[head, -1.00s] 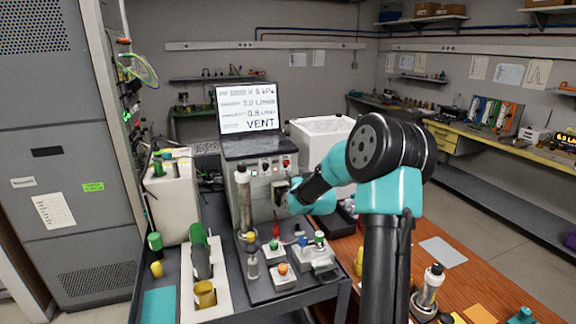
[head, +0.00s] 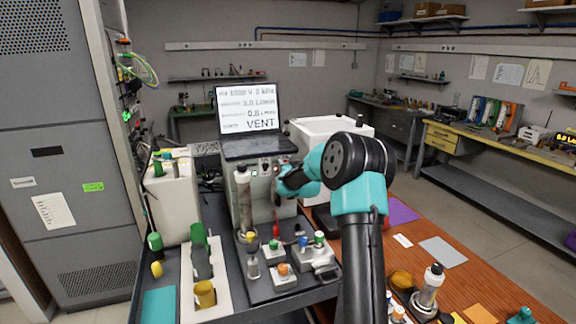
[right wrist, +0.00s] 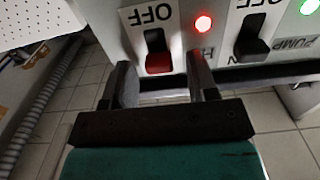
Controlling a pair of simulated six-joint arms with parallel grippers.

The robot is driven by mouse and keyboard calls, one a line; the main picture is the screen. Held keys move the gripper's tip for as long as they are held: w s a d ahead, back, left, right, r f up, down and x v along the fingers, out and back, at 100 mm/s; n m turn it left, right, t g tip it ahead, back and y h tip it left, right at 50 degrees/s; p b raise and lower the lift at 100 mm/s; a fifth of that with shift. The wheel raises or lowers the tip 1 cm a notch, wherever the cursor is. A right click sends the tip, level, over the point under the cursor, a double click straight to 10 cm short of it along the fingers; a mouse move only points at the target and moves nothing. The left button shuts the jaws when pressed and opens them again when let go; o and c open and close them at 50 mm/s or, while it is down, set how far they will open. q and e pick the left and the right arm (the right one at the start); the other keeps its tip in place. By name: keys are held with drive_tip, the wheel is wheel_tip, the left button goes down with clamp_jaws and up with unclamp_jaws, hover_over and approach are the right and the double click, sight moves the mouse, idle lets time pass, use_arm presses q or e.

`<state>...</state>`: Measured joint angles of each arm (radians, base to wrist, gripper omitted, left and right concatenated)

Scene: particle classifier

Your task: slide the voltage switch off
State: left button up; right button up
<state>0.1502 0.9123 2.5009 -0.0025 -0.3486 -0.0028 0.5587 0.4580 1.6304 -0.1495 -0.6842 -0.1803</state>
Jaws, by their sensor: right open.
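The grey control box (head: 262,192) stands on the dark cart under the laptop. In the right wrist view, its panel (right wrist: 100,17) has a switch with a red lever (right wrist: 158,62) beneath an upside-down OFF label. A red light (right wrist: 203,23) glows beside it, and the label starting with H is partly hidden by a finger. My right gripper (right wrist: 161,82) is open, with one finger on each side of the red lever; I cannot tell whether they touch it. It also shows at the box front in the head view (head: 279,184). My left gripper is not in view.
A black switch (right wrist: 250,45) labelled PUMP, with a green light, sits close beside the right finger. The laptop (head: 246,110) shows VENT. Below the box are a glass column (head: 244,205) and small parts with coloured caps (head: 284,270).

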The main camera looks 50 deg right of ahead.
drive_tip(key=shift+c, duration=0.2)
clamp_jaws()
drive_tip(key=shift+f, duration=1.4)
drive_tip(key=shift+o, duration=0.2)
unclamp_jaws()
